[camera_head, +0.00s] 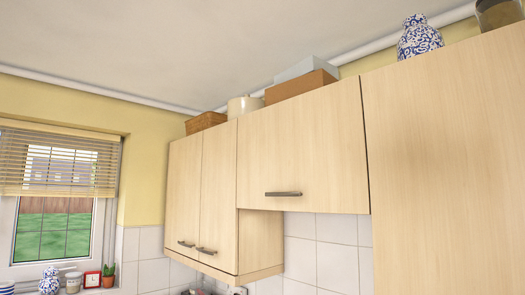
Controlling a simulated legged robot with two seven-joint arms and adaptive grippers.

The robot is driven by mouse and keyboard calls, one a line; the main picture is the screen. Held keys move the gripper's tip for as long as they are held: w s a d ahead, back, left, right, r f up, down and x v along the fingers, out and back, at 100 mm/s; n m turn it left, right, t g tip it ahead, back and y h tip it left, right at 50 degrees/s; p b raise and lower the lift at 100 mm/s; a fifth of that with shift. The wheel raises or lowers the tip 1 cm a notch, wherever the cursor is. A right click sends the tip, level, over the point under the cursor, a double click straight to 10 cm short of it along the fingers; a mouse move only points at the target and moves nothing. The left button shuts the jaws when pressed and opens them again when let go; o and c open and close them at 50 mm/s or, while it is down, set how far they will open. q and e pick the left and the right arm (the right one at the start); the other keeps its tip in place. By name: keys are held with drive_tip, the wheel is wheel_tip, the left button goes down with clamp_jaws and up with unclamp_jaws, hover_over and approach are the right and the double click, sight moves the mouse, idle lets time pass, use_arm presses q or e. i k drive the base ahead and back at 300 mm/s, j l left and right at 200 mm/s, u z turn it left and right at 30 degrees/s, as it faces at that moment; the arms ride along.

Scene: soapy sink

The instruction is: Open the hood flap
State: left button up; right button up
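The hood flap (305,150) is a light wood panel in the middle of the head view, between a two-door wall cabinet and a tall cabinet. It lies flush with its neighbours and looks closed. Its dark metal bar handle (283,194) runs level near the lower edge. Neither of my grippers shows in this view, so nothing is seen touching the flap or its handle.
The wall cabinet (202,196) hangs left of the flap and projects lower. The tall cabinet (445,165) fills the right side. A wicker basket (206,122), boxes (301,84) and a blue-white jar (419,38) stand on top. White tiles (325,250) show below the flap.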

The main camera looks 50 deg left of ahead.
sight(307, 152)
drive_tip(key=u, duration=1.55)
drive_tip(key=z, duration=0.2)
drive_tip(key=i+j+z, duration=0.15)
drive_tip(key=j+z, duration=0.3)
drive_tip(key=i+j+z, duration=0.1)
drive_tip(key=j+z, duration=0.3)
